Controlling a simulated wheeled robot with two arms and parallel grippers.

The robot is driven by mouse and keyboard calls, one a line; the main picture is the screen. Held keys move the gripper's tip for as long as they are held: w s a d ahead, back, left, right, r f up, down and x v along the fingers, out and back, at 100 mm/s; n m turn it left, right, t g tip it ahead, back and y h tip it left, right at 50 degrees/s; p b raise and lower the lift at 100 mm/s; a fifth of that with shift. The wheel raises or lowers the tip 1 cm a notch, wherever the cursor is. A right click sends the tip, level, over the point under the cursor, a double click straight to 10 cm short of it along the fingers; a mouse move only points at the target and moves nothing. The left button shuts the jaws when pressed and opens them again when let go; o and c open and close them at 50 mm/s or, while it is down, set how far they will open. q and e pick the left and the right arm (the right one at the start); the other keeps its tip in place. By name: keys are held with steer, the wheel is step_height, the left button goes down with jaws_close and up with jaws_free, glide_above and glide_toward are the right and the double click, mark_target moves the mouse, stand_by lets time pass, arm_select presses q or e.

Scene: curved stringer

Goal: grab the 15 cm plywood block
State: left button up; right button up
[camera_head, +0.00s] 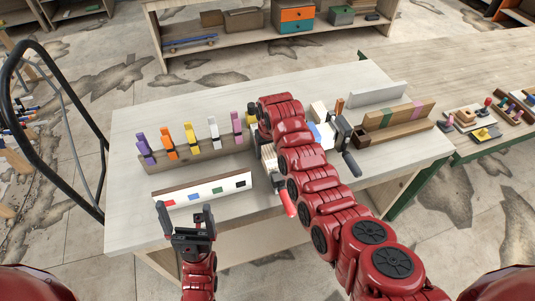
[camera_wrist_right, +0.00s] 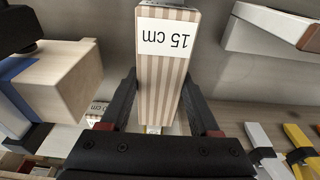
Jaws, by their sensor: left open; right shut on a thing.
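The plywood block (camera_wrist_right: 165,75) is striped in light and brown layers and bears a white "15 cm" label that reads upside down in the right wrist view. My right gripper (camera_wrist_right: 160,105) is shut on it, with one black finger against each side. In the head view my red right arm covers most of this gripper and the block. My left gripper (camera_head: 186,212) is open and empty at the table's front edge, in front of a white strip with coloured squares (camera_head: 202,186).
On the pale table (camera_head: 130,130), a rack of coloured clamps (camera_head: 195,168) stands at the left. A wooden block (camera_wrist_right: 50,85) with a blue band is left of the held block. A wooden trough (camera_head: 395,125) lies at the right. A black rail (camera_head: 50,95) curves at the far left.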

jaws_close()
steer(key=shift+r, duration=0.1)
